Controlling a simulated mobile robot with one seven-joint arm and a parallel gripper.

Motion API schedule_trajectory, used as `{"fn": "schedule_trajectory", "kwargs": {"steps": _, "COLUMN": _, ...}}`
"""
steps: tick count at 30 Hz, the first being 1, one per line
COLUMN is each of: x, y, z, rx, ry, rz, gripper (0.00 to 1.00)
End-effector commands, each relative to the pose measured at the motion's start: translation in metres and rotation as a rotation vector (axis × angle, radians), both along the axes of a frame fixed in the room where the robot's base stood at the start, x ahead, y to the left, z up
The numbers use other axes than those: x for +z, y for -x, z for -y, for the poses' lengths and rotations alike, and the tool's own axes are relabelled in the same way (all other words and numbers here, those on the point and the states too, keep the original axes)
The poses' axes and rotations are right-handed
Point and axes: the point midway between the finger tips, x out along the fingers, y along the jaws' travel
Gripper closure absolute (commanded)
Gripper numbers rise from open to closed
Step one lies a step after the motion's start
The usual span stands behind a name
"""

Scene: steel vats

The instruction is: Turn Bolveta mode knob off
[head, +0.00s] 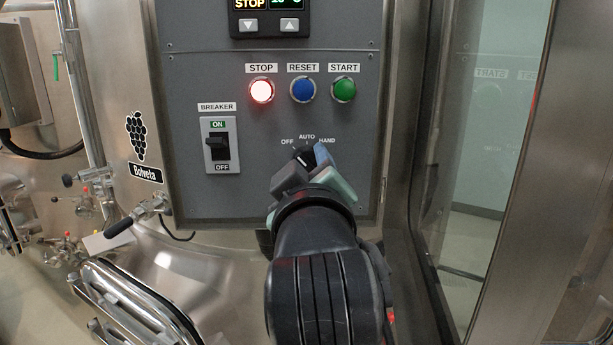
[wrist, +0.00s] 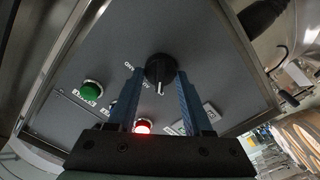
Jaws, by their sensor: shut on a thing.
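The Bolveta mode knob (wrist: 159,70) is a round black knob with a white pointer line, on the grey control panel. In the head view the mode knob (head: 303,156) is mostly hidden behind my gripper. Its labels OFF, AUTO and HAND show above it there. The pointer is turned downward in the wrist view; which label it meets I cannot tell for certain. My gripper (head: 308,170) is at the panel, with its blue fingers (wrist: 157,97) on both sides of the knob, shut on it.
A lit STOP button (head: 261,90), a blue RESET button (head: 303,89) and a green START button (head: 343,89) sit above the knob. A black breaker switch (head: 217,146) is left of it. Pipes and a hatch (head: 135,300) lie lower left; a glass-panelled frame (head: 490,150) stands at right.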

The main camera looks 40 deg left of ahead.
Motion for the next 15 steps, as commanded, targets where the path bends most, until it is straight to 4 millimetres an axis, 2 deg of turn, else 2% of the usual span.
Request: {"fn": "schedule_trajectory", "kwargs": {"steps": 15, "x": -0.0001, "y": -0.0007, "z": 0.0002, "rx": -0.002, "ry": 0.059, "rz": 0.059, "gripper": 1.0}}
